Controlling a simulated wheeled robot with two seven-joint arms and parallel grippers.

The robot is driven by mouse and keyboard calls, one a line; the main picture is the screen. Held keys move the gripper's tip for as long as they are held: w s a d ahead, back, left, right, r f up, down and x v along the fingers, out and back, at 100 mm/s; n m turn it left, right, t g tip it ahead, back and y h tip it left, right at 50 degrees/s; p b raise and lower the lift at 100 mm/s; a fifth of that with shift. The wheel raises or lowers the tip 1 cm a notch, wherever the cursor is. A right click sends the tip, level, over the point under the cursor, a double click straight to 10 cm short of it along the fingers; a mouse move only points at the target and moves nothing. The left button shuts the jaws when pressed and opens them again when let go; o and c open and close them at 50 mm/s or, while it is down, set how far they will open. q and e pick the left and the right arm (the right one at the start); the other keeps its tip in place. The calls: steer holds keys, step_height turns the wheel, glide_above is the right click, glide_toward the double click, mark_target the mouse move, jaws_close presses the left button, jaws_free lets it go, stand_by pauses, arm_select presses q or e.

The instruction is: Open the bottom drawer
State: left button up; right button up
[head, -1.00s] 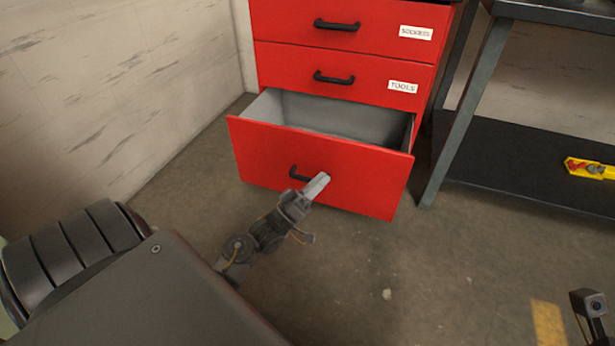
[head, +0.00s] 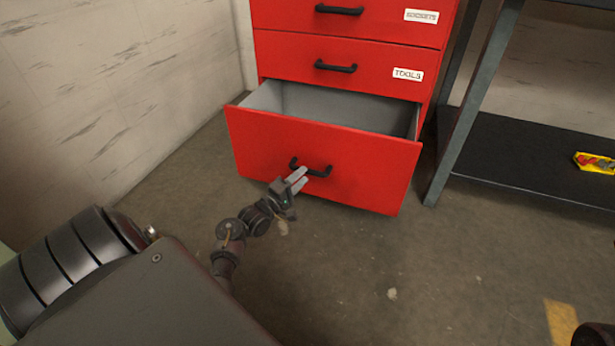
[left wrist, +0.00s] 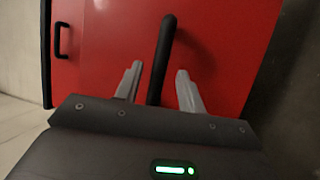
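The bottom drawer (head: 330,162) of the red cabinet stands well out, with its grey inside (head: 345,108) showing and empty where I can see. Its black handle (head: 318,172) is on the front and also shows in the left wrist view (left wrist: 165,45). My left gripper (head: 300,178) is open, just in front of the handle. In the left wrist view its two fingers (left wrist: 158,82) lie on either side of the handle bar, with a gap on each side. My right gripper's fingers are not in view.
Two closed drawers, one labelled TOOLS (head: 345,65), are above. A dark metal bench with a low shelf (head: 530,160) stands to the right, a yellow item (head: 595,163) on it. A pale wall (head: 110,100) is on the left. The floor in front is clear.

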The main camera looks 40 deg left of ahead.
mark_target(308, 172)
arm_select(q)
steer(key=shift+w+d+r+b, duration=0.1)
steer(key=shift+w+r+b, duration=0.15)
steer(key=shift+w, duration=0.65)
steer(key=shift+w+r+b, duration=0.1)
steer(key=shift+w+b, duration=0.2)
steer(key=shift+w, duration=0.55)
jaws_close()
